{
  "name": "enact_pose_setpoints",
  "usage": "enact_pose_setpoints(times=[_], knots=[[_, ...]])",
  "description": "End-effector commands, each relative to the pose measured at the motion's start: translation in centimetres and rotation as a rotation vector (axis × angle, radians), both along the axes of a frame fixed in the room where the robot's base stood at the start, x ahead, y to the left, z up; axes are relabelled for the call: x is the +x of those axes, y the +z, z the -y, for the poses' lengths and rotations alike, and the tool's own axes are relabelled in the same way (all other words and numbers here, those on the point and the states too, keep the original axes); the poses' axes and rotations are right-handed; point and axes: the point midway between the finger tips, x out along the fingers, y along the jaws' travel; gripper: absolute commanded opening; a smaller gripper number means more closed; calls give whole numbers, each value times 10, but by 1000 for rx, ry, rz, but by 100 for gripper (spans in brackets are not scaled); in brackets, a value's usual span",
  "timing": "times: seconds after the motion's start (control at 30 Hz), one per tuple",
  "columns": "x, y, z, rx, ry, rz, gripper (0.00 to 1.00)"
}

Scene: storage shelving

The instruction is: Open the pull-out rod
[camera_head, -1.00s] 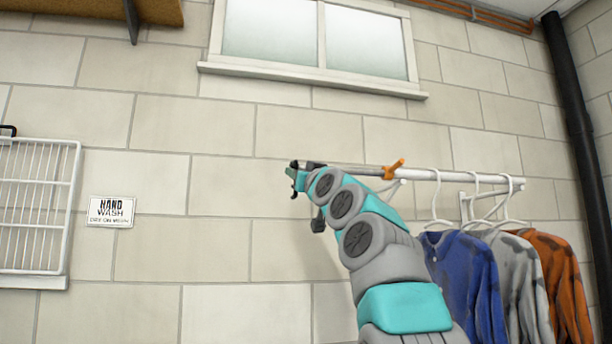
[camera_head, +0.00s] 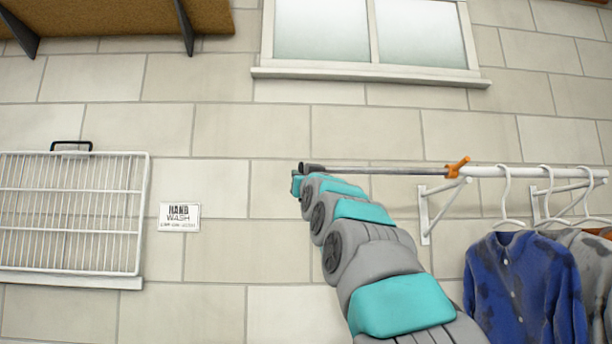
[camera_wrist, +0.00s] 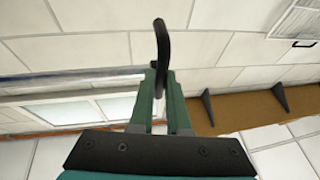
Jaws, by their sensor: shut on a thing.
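The pull-out rod (camera_head: 390,170) is a thin grey bar sticking out leftward from a white tube (camera_head: 520,171) on the wall. An orange clamp (camera_head: 457,167) sits where the bar enters the tube. A dark end piece (camera_head: 311,167) is at the bar's left tip. My gripper (camera_head: 300,182) is at that end, mostly hidden by my arm. In the wrist view the two green fingers of my gripper (camera_wrist: 160,80) are shut on a black curved end piece (camera_wrist: 162,45), and the bar (camera_wrist: 70,78) runs off to the left.
Clothes on hangers, including a blue shirt (camera_head: 525,280), hang from the white tube at right. A white bracket (camera_head: 430,210) supports it. A white wire rack (camera_head: 70,215) and a sign (camera_head: 180,217) are at left. A window (camera_head: 370,35) and brown shelf (camera_head: 110,15) are above.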

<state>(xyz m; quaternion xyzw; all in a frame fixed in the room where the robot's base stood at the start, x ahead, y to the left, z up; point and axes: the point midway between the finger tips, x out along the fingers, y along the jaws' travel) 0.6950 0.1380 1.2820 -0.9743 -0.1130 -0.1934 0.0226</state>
Motion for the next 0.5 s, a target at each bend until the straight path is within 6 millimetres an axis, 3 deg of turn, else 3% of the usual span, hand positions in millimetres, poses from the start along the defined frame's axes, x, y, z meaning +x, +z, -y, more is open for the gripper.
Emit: enact_pose_setpoints(times=[0.13,0.17,0.2,0.4,0.5], knots=[[0,1,0,0,0,2,0],[0,1,0,0,0,2,17],[0,1,0,0,0,2,21],[0,1,0,0,0,1,44],[0,1,0,-1,0,1,45]])
